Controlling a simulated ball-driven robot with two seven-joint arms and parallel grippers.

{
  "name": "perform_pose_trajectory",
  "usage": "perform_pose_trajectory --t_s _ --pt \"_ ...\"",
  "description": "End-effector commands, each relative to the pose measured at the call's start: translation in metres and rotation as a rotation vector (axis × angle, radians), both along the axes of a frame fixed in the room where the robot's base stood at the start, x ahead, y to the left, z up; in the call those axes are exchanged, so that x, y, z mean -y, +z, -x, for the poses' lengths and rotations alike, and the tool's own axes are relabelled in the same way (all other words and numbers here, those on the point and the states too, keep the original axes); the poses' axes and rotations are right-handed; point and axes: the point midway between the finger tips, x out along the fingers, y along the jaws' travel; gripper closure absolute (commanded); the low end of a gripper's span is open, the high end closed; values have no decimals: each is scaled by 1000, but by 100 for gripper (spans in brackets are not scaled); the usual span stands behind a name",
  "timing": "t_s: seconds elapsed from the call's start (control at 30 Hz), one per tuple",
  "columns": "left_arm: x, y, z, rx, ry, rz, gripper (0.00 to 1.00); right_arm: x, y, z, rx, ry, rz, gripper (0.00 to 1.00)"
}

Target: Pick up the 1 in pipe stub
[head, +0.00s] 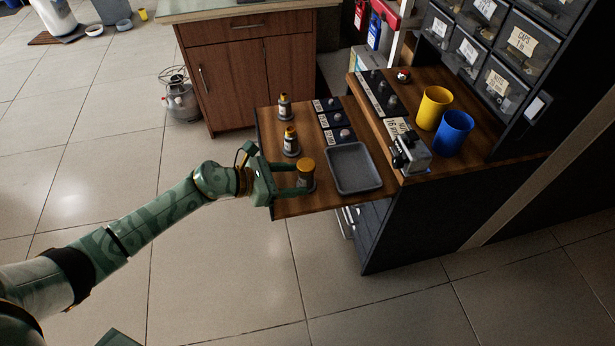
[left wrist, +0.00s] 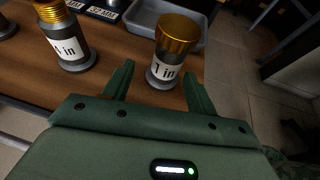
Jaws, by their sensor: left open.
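The 1 in pipe stub (head: 306,171) stands upright on a dark round base near the front left of the wooden worktop, with a copper-coloured top and a white label. My right gripper is not in view.
Two slimmer stubs, a middle one (head: 291,142) and a far one (head: 284,107), stand along the worktop's left edge. A grey tray (head: 354,168) lies close to the right. A yellow cup (head: 433,107) and a blue cup (head: 453,133) stand farther right on the raised shelf.

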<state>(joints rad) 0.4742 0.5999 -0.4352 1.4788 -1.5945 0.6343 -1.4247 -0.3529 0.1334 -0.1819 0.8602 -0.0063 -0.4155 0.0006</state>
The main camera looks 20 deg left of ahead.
Motion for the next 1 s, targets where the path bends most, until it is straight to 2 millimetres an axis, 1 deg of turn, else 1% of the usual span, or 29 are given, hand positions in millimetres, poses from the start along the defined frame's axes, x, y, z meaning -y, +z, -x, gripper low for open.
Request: perform_pose_trajectory --t_s 0.07,0.23,0.3,0.4,0.6,0.63,0.67,0.7,0.77,0.8,0.83,1.0 --pt "7 0 -4 2 0 2 43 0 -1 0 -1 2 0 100" --pt "32 -1 -19 2 -1 4 43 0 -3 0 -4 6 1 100" --pt "38 -8 -25 -2 1 3 43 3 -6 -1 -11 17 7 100" --pt "43 -10 -30 -1 0 2 43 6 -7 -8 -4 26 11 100" --pt "44 -8 -31 0 0 1 43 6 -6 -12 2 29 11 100" --pt "44 -8 -31 0 0 1 46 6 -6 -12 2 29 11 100" --pt "44 -8 -31 1 0 2 54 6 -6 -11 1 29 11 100" --pt "44 -8 -31 1 0 2 65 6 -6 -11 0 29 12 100" --pt "44 -8 -31 0 0 1 82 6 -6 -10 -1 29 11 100" --pt "44 -8 -31 0 0 1 93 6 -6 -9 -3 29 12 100" --pt "44 -8 -31 0 0 1 100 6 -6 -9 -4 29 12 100" --pt "44 -7 -31 3 0 3 100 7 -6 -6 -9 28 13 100"
